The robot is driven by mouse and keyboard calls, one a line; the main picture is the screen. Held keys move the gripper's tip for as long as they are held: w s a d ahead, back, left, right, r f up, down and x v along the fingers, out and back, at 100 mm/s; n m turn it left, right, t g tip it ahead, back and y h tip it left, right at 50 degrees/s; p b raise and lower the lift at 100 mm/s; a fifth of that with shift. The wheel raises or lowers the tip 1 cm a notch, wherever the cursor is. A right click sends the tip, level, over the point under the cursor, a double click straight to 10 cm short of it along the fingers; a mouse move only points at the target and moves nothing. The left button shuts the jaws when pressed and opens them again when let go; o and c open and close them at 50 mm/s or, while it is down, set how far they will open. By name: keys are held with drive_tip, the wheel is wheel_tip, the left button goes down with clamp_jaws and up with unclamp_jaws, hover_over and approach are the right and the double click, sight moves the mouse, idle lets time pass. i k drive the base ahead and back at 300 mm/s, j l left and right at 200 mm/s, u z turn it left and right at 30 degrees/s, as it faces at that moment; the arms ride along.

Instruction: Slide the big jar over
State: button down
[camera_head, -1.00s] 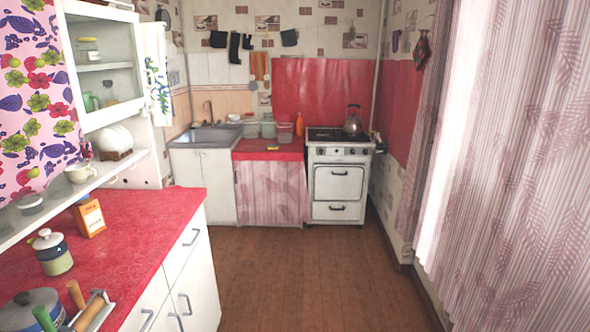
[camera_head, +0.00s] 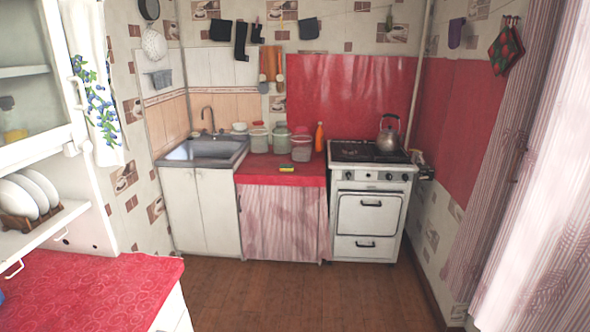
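Several containers stand on the red counter (camera_head: 262,171) between the sink and the stove. A clear container with a pale lid (camera_head: 259,141) is at the left. A greenish jar (camera_head: 281,142) stands in the middle, a little further back, and looks the tallest of them. A clear tub (camera_head: 301,149) with a reddish top is in front at the right and may partly cover the jar's side. At this distance I cannot be sure which one is the big jar. My gripper is not in view.
An orange bottle (camera_head: 319,138) stands right of the containers, and a yellow-green sponge (camera_head: 286,168) lies in front. The sink (camera_head: 205,150) is left, the stove (camera_head: 372,190) with a kettle (camera_head: 389,137) right. The wooden floor (camera_head: 290,285) ahead is clear; a red-topped cabinet (camera_head: 90,285) is near left.

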sight(301, 141)
drive_tip(key=i, duration=1.95)
drive_tip(key=i+l, duration=0.1)
drive_tip(key=i, duration=1.85)
drive_tip(key=i+u, duration=0.35)
drive_tip(key=i, duration=0.2)
drive_tip(key=i+l+u, duration=0.3)
drive_tip(key=i, duration=0.25)
